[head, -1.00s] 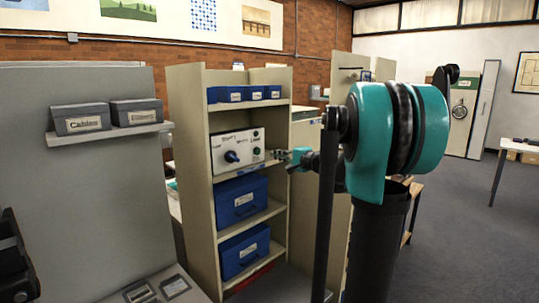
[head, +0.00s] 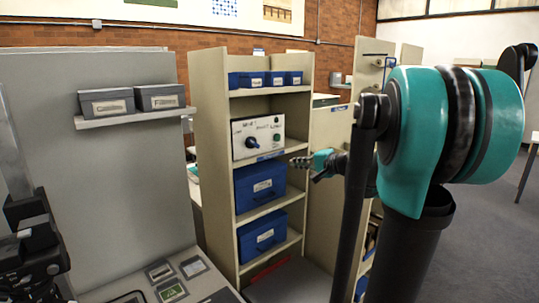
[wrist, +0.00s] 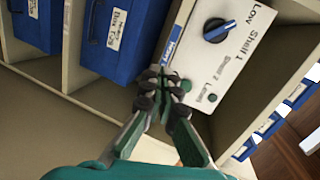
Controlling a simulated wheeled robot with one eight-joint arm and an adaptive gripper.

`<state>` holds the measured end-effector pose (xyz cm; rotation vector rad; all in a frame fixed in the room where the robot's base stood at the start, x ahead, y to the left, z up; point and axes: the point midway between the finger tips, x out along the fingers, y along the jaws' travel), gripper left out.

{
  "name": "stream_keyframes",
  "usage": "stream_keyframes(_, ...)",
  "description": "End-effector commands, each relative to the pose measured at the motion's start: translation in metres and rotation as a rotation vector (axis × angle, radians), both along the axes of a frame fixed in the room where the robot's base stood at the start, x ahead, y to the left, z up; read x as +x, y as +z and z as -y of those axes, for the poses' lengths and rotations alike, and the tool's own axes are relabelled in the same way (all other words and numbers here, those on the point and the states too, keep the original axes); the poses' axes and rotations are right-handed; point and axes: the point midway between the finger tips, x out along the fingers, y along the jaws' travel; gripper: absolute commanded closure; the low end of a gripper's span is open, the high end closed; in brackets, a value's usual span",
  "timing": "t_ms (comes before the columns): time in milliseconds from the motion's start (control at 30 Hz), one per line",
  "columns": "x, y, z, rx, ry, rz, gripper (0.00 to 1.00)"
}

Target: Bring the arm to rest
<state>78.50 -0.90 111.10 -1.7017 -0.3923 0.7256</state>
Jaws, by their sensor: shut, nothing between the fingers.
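My gripper (head: 302,162) is at the end of my arm, shut and empty, in front of the open shelf unit in the head view. Its fingertips point left, just right of a white control panel (head: 246,149) with a blue knob (head: 253,142) and a green button (head: 277,138). In the wrist view the closed fingertips (wrist: 165,90) overlap the panel's lower edge (wrist: 240,75), close to the green button (wrist: 187,86). I cannot tell whether they touch anything. The teal arm joint (head: 415,125) fills the right of the head view.
The shelf unit (head: 213,150) holds large blue boxes (head: 262,190) below the panel and small blue boxes (head: 275,79) above. Grey boxes (head: 106,103) sit on a wall shelf (head: 135,118) at left. Open floor (head: 490,230) lies at right.

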Motion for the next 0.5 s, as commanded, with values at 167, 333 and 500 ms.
stream_keyframes(167,-0.079,-0.092,-0.036,-0.321,0.133,-0.098,1.0)
stream_keyframes(333,-0.162,-0.177,-0.037,-0.652,0.254,-0.189,1.0)
stream_keyframes(500,-0.238,-0.242,-0.009,-0.97,0.352,-0.27,1.0)
